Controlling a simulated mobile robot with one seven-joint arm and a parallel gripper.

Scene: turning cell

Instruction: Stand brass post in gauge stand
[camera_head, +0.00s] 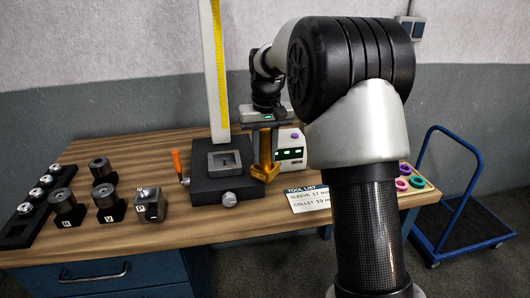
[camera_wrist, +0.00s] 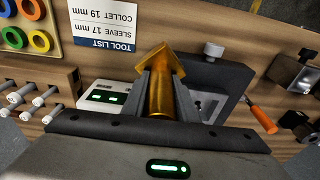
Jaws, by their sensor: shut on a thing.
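My gripper (camera_head: 266,125) is shut on the brass post (camera_head: 266,150), which hangs below it, roughly upright, with a wider angular foot at the bottom. The wrist view shows the post (camera_wrist: 161,92) between the two fingers, its angular foot pointing away from the gripper. The gauge stand (camera_head: 213,188) is a dark block with a square grey recess on top, a front knob and a tall yellow-marked scale behind. The post is just right of the recess, near the stand's right edge; I cannot tell whether they touch. The stand (camera_wrist: 228,78) also shows right of the post in the wrist view.
An orange-handled lever (camera_head: 178,166) is at the stand's left. A white device with green lights (camera_head: 291,152) is close behind the post to the right. The tool list card (camera_head: 306,198) lies front right. Several metal cylinders and a dark rack (camera_head: 20,232) occupy the left.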

